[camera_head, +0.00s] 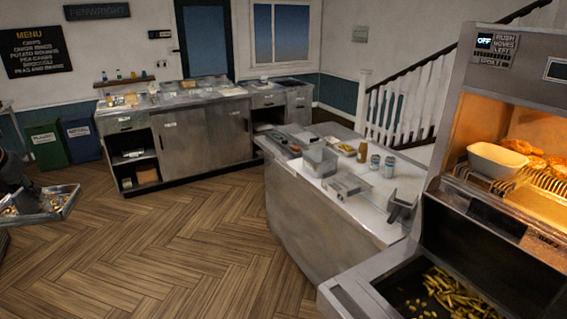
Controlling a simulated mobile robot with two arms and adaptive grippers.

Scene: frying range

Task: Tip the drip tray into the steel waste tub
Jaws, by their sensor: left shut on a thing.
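The drip tray (62,209), a shallow metal tray with small brownish bits in it, is at the left edge, above the wooden floor. My left gripper (27,196) is a dark shape at the tray's near left side, shut on it. The tray looks slightly tilted, and its left part is cut off by the picture edge. I cannot make out a steel waste tub for certain. My right gripper is not in view.
A green bin (47,146) and a blue bin (83,139) stand by the left wall. A steel counter (205,139) runs along the back. An island counter (318,228) holds a grey container (320,159). The lit fryer range (500,69) is at right. Open floor lies between.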

